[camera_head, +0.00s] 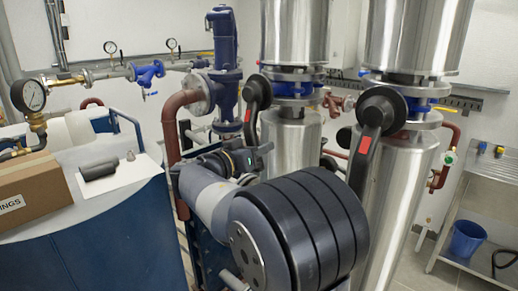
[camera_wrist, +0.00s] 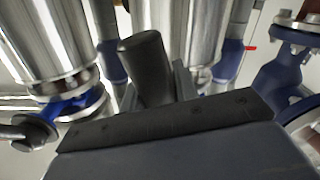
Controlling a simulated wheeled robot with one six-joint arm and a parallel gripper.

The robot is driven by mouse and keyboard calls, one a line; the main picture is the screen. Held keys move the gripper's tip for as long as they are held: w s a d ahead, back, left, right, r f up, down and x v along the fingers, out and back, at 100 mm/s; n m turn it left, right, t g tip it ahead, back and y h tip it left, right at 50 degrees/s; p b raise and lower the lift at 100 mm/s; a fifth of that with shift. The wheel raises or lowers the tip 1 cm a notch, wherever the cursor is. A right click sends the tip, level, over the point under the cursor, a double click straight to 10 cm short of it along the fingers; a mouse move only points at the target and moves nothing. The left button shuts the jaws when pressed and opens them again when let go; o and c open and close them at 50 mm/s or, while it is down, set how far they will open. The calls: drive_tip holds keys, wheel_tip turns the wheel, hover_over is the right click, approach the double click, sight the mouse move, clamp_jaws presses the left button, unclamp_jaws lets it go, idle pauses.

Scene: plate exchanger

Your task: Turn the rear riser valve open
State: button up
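Two stainless risers carry valves with black lever handles marked red. The rear riser valve's lever (camera_head: 252,108) is the farther, left one. It hangs down from a round black hub in front of the blue valve body (camera_head: 287,87). My gripper (camera_head: 262,151) is at the lower end of this lever, which it partly hides. In the wrist view a thick dark handle (camera_wrist: 147,70) stands between my gripper's fingers (camera_wrist: 157,88), with little gap at its sides. Whether the fingers press on it is unclear.
The nearer riser's lever (camera_head: 366,145) hangs just right of my arm. A blue pump with a red-brown pipe (camera_head: 172,135) stands to the left. A cardboard box (camera_head: 35,190) lies on the blue cabinet (camera_head: 120,240). A metal sink bench (camera_head: 490,185) is at right.

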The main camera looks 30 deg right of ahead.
clamp_jaws()
drive_tip(key=w+m+b, duration=0.1)
drive_tip(key=b, duration=0.4)
drive_tip(key=w+a+m+b, duration=0.1)
drive_tip(key=w+m+b, duration=0.1)
drive_tip(key=b, duration=0.3)
drive_tip(key=shift+w+a+f+b, duration=0.2)
drive_tip(key=shift+w+b, duration=0.1)
drive_tip(key=shift+b, duration=0.1)
drive_tip(key=o, duration=0.5)
unclamp_jaws()
drive_tip(key=shift+w, duration=0.1)
drive_tip(key=shift+o, duration=0.2)
